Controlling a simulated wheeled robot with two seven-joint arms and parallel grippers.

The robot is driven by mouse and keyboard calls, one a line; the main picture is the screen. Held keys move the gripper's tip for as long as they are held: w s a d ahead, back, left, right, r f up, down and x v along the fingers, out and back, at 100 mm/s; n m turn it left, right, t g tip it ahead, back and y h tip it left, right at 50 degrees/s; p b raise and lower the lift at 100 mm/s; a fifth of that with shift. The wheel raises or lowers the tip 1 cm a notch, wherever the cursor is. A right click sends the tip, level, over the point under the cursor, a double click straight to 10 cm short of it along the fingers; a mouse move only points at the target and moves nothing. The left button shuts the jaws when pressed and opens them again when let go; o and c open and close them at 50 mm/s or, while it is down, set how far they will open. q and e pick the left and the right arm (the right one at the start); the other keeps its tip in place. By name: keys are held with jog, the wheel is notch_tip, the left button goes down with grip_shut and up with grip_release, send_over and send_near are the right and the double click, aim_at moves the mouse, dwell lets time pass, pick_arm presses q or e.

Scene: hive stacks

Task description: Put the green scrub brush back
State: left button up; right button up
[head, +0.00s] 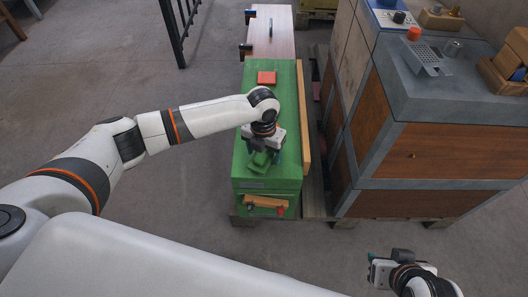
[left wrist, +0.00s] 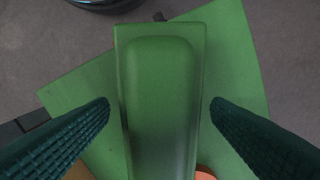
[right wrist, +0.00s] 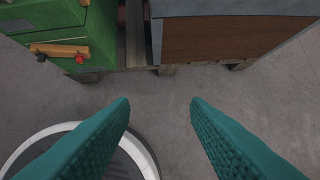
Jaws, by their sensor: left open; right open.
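A green scrub brush (head: 262,160) lies on top of the green hive box (head: 243,176), near its front end. In the left wrist view its long, rounded green body (left wrist: 160,100) lies between my two fingers. My left gripper (head: 264,152) is open over the brush, with a gap showing on each side. The gripper hides part of the brush in the head view, and I cannot see its bristles. My right gripper (head: 372,268) is open and empty above the floor at the lower right.
A red block (head: 266,78) lies further back on the green box. A wooden bar (head: 265,202) is on the box's front face. A grey-topped wooden hive (head: 430,150) stands to the right, with several tools on top.

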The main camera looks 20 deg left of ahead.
pick_arm(q)
notch_tip(320, 180, up, 4)
jog(key=shift+f+p, duration=0.25)
jog(key=shift+p, duration=0.3)
notch_tip(320, 180, up, 6)
jog(key=shift+a+r+p, duration=0.1)
jog(key=shift+r+p, duration=0.1)
jog(key=shift+p, duration=0.7)
jog(key=shift+r, duration=0.65)
jog(key=s+d+f+n+t+h, duration=0.1)
jog(key=s+d+f+n+h, duration=0.4)
jog(key=s+d+n, duration=0.6)
jog(key=s+a+f+n+t+y, duration=0.1)
jog(key=s+a+n+y, duration=0.1)
jog(key=s+a+n, duration=0.5)
jog(key=s+a+f+n+t+y, duration=0.1)
jog(key=s+a+n+y, duration=0.2)
jog(key=n, duration=1.4)
jog(key=s+a, duration=0.4)
jog(key=a, duration=0.2)
jog(key=shift+a+n, duration=0.2)
jog(key=shift+n, duration=0.1)
pick_arm(e)
jog(key=s+g, duration=0.1)
jog(key=s+d+g, duration=0.1)
jog(key=s, duration=0.1)
jog(key=shift+s+f+h, duration=0.1)
jog(key=shift+f+h, duration=0.1)
jog(key=shift+h, duration=0.1)
